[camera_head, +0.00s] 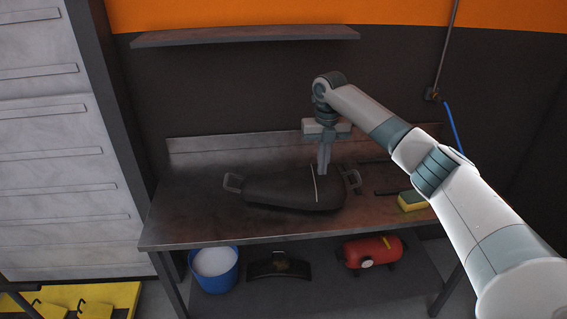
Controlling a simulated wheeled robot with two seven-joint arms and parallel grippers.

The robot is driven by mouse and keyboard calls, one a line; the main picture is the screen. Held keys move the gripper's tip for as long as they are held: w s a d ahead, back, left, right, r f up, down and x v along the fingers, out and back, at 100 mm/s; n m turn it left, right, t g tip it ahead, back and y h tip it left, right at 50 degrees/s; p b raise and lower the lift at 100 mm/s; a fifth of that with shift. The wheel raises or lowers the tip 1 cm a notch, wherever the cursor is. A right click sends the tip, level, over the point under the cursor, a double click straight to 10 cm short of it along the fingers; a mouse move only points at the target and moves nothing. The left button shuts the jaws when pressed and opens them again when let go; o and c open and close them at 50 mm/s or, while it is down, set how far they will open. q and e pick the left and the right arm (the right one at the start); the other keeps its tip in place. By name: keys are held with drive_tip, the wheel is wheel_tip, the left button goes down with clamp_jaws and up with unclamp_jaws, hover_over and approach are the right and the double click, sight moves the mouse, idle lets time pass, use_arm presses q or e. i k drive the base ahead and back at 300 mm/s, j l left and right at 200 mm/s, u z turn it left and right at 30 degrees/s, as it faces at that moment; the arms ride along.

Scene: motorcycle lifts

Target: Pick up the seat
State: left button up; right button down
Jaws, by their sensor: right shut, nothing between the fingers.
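The seat (280,191) is a long dark cushion lying flat on the workbench, with a light strip across it and a grey handle at each end. The left handle (232,182) is clear of my arms. My right gripper (323,172) points down over the right part of the seat, beside the light strip and left of the right handle (352,180). Its fingers are together with nothing between them. I cannot tell whether the fingertips touch the seat. My left gripper is not in view.
The workbench (180,213) has a raised back edge and bare room at the left. A yellow and green sponge (411,201) lies right of the seat. A blue bucket (214,272) and a red tank (370,253) stand below. A shelf (245,35) hangs above.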

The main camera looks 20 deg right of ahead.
sight(302, 188)
drive_tip(key=i, duration=1)
